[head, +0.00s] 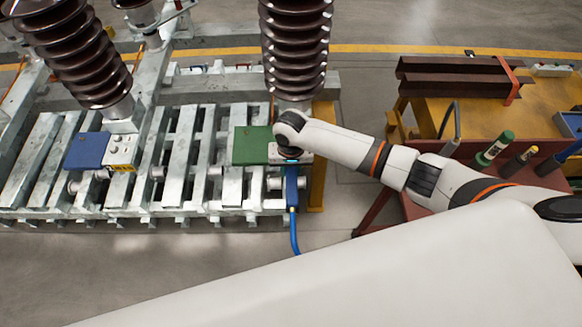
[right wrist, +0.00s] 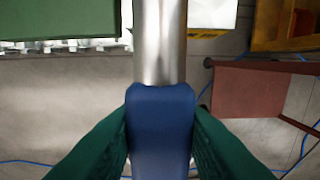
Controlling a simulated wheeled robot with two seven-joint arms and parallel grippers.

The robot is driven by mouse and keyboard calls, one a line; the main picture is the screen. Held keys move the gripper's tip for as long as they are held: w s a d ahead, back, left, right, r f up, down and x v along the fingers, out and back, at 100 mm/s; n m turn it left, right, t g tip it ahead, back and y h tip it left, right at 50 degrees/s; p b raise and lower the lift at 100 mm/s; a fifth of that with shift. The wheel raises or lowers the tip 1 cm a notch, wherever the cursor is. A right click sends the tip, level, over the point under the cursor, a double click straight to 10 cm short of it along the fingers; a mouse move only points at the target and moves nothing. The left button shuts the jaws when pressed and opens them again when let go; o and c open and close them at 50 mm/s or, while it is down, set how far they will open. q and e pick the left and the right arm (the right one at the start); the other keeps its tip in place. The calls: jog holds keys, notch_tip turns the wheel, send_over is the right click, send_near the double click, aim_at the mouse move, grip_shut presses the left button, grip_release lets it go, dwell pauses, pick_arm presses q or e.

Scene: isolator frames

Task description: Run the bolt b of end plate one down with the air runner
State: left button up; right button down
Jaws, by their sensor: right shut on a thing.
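My right gripper (right wrist: 160,140) has its dark green fingers shut on the air runner (right wrist: 162,115), which has a blue body and a silver barrel. In the head view the blue air runner (head: 291,188) hangs below my right wrist, with a blue hose running down from it. It is at the right end of the steel frame, beside a green plate (head: 252,146). The green plate also shows at the upper left of the right wrist view (right wrist: 60,18). Bolt b and the runner's working tip cannot be made out. My left gripper is not in view.
Brown ribbed insulators (head: 296,50) rise above the steel frame (head: 183,140). A blue plate (head: 87,150) and a pale block with a yellow label (head: 121,167) are at the left. Floor below the frame is clear.

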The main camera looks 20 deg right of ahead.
jog(key=shift+f+p, duration=0.2)
jog(key=shift+p, duration=0.6)
dwell(2.1)
notch_tip(320, 180, up, 7)
jog(key=p, duration=0.8)
dwell(0.3)
